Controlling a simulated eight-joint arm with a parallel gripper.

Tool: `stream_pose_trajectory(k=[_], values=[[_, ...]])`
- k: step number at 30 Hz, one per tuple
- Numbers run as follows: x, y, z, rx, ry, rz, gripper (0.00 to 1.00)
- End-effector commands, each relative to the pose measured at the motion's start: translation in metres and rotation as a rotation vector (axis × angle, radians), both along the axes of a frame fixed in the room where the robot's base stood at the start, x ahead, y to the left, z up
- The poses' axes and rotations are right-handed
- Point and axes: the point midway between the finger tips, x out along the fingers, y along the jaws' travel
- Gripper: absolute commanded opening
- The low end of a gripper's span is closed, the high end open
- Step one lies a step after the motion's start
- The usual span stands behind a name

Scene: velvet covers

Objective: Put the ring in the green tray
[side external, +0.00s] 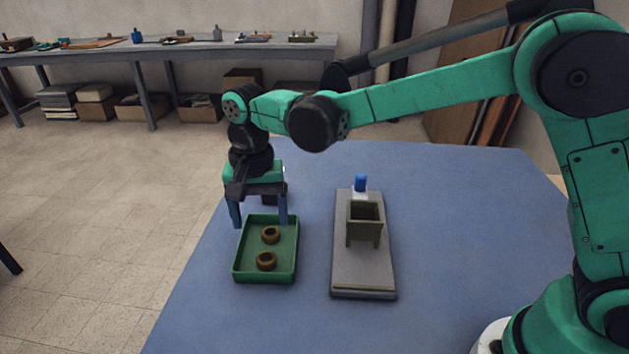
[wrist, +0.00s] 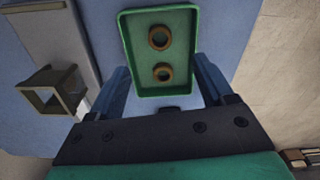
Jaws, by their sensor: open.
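The green tray (side external: 264,275) lies on the blue table, and it also shows in the wrist view (wrist: 128,50). Two brown rings lie flat inside it, apart from each other: one nearer the back (side external: 270,234) and one nearer the front (side external: 265,261). In the wrist view they show as a lower ring (wrist: 163,73) and an upper ring (wrist: 159,38). My gripper (side external: 259,224) is open, with its two blue fingers apart above the tray's back end. Nothing shows between the fingers. Its fingertips also frame the tray in the wrist view (wrist: 162,72).
A grey board (side external: 350,275) lies right of the tray, with an olive open-topped box on legs (side external: 364,228) and a blue-topped object (side external: 361,183) on it. The table's right part is clear.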

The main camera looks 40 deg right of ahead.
Motion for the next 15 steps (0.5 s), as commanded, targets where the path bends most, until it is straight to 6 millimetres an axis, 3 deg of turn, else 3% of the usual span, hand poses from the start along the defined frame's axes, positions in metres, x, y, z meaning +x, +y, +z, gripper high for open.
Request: stream_pose_trajectory(k=[3,10,15], values=[[0.000,0.000,0.020,0.000,0.000,0.000,0.74],[-0.001,-0.003,0.039,0.004,-0.009,0.008,0.74],[-0.015,-0.029,0.056,0.023,-0.095,0.089,0.74]])
